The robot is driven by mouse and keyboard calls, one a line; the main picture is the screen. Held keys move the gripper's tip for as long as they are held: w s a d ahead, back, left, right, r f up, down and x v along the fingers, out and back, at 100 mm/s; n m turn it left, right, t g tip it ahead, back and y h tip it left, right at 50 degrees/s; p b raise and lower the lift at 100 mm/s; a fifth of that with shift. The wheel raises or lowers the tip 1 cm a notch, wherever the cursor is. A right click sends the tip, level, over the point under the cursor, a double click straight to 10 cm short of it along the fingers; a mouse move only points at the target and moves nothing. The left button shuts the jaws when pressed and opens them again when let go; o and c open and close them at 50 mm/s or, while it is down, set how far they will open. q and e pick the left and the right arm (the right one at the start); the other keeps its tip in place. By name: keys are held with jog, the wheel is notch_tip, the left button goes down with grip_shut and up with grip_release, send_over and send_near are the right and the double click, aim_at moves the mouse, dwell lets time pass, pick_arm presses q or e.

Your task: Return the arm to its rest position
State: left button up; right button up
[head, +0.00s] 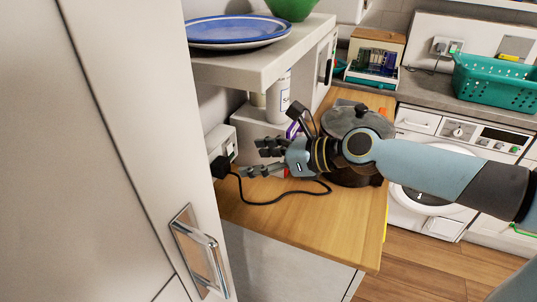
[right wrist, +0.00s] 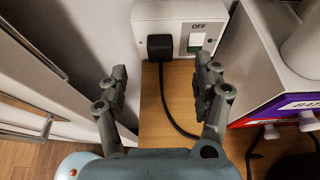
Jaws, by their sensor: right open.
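My right gripper (head: 255,160) is at the end of my blue arm, which reaches in from the right of the head view over the wooden counter. In the right wrist view its two fingers (right wrist: 162,82) are spread, with nothing between them. A black plug (right wrist: 160,47) sits in a white wall socket (right wrist: 190,12) just beyond the fingertips, and they look apart from it. The socket's switch (right wrist: 196,42) is marked OFF. The plug (head: 220,167) also shows left of the gripper in the head view. My left gripper is not in view.
A shelf (head: 262,65) with a blue plate (head: 238,30) overhangs the counter (head: 310,215). A dark round appliance (head: 350,178) stands behind my forearm. A black cable (head: 270,203) lies on the counter. A tall cabinet door (head: 130,130) fills the left. A teal basket (head: 495,85) is at right.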

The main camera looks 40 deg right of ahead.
jog(key=v, duration=0.3)
jog(key=shift+a, duration=0.1)
